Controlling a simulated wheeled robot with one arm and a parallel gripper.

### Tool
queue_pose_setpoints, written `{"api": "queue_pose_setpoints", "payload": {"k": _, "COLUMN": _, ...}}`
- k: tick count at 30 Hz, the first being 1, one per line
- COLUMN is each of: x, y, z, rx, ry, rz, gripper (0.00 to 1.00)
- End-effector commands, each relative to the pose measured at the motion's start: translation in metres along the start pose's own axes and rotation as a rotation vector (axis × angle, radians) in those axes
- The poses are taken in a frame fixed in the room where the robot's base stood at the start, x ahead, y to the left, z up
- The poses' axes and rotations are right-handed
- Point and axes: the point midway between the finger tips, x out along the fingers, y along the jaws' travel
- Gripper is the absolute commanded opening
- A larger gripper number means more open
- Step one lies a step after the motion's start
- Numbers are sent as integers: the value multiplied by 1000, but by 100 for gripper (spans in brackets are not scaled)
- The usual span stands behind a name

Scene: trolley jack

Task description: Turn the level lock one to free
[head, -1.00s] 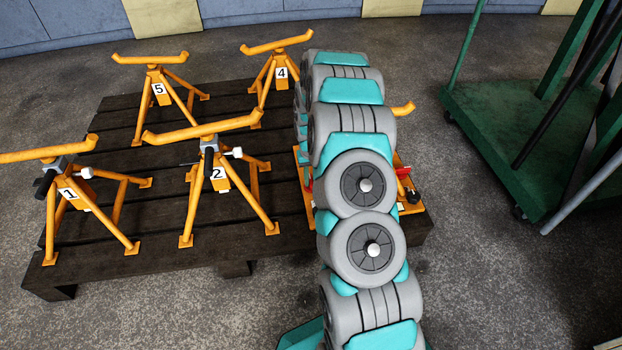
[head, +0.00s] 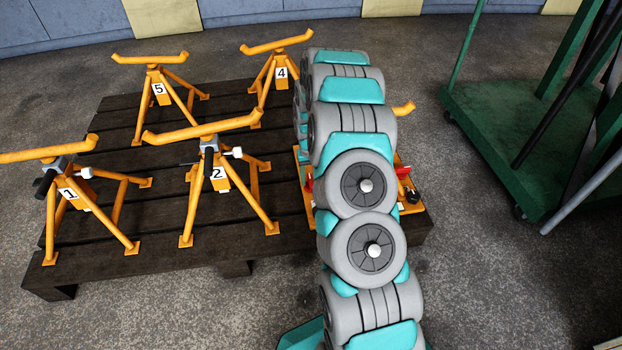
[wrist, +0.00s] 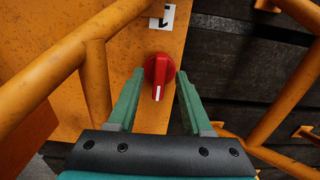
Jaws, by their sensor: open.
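A red rotary knob (wrist: 158,76) with a white pointer line sits on an orange panel (wrist: 120,72) in the wrist view. Its pointer line points toward the bottom of the picture. A white label (wrist: 162,17) with a dark mark, partly cut off, is above it. My gripper (wrist: 160,73) is open, with one green finger on each side of the knob. I cannot tell whether either finger touches it. A red part (head: 309,185) shows beside the arm.
Several numbered orange stands, such as stand 2 (head: 217,174), share the dark pallet (head: 120,235). A green trolley (head: 490,130) stands on the right.

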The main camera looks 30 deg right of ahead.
Motion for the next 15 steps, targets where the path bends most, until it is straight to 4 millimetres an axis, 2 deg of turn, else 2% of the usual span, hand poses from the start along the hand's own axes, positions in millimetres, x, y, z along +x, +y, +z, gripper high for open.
{"api": "queue_pose_setpoints", "payload": {"k": 12, "x": -61, "y": 0, "z": -1, "rx": 0, "ry": 3, "rz": 0, "gripper": 50}}
{"api": "queue_pose_setpoints", "payload": {"k": 15, "x": -71, "y": 0, "z": -1, "rx": 0, "ry": 3, "rz": 0, "gripper": 50}}
